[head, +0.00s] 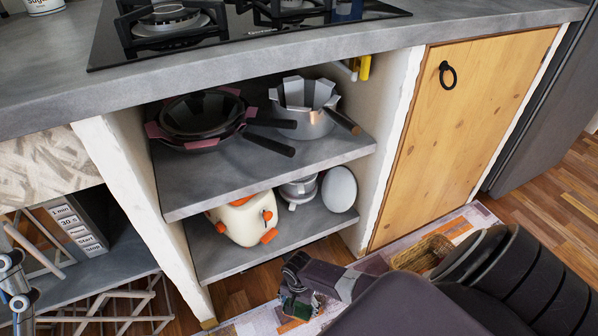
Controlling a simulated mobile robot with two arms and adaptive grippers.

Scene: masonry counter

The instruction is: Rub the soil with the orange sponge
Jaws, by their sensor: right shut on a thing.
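My right gripper (296,290) is low in front of the open shelves, just above the patterned rug, with its arm coming in from the lower right. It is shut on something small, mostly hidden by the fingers. I cannot make out any soil in this view.
The grey counter (330,45) with a gas hob overhangs two shelves. Pans (203,115) and a pot (305,118) stand on the upper shelf; a cream-orange appliance (245,218) is below. A wooden door (460,130) is right. A wicker basket (422,253) stands near my arm.

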